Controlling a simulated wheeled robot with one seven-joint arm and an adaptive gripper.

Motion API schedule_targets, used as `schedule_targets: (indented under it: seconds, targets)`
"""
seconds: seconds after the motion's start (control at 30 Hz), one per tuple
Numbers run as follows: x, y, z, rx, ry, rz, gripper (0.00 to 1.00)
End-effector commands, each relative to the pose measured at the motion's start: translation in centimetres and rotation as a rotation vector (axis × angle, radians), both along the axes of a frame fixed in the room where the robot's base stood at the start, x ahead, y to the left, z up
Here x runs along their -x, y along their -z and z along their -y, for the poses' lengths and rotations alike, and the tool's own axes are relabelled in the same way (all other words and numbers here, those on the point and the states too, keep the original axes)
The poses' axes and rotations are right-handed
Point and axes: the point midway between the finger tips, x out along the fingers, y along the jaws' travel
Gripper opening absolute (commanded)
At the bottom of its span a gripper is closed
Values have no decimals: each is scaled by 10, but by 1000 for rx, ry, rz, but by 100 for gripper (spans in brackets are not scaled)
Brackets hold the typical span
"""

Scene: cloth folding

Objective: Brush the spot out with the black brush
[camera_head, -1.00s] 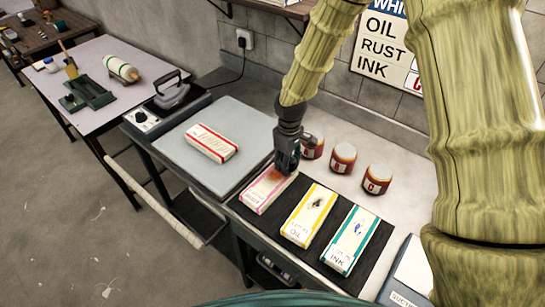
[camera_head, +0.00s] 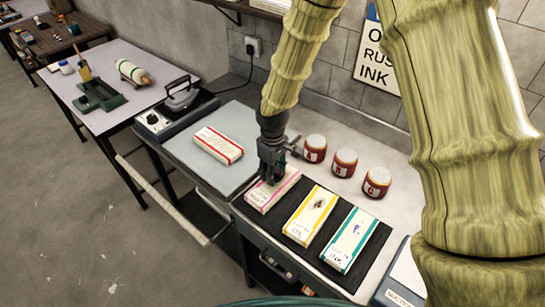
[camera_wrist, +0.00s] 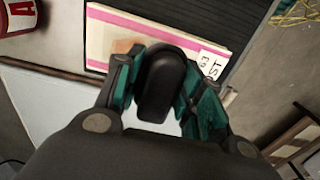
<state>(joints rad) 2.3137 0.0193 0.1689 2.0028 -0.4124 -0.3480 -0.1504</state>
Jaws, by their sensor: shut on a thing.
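My gripper (camera_head: 270,175) is shut on the black brush (camera_wrist: 160,82), which shows between the fingers in the wrist view. The gripper stands over the pink-edged folded cloth (camera_head: 262,200), labelled as rust. In the wrist view this cloth (camera_wrist: 115,32) lies just beyond the brush, with a brownish patch partly hidden by a finger. I cannot tell whether the bristles touch the cloth. A yellow-edged cloth (camera_head: 300,228) with a dark spot and a green-edged cloth (camera_head: 343,252) with a small blue spot lie to its right.
The cloths lie on a black mat (camera_head: 283,237). Jars A (camera_head: 315,149), B (camera_head: 344,162) and C (camera_head: 377,183) stand behind them. A red-striped cloth (camera_head: 228,153) lies on the grey board (camera_head: 190,165). An iron (camera_head: 182,96) stands at the left.

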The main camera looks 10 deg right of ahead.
Motion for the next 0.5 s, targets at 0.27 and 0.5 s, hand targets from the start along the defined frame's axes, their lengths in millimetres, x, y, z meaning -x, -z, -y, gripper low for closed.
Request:
schedule_targets:
  seconds: [0.27, 0.5]
  targets:
    - [0, -30, 1, -1, 2, 2, 16]
    - [0, -49, 1, -1, 2, 2, 16]
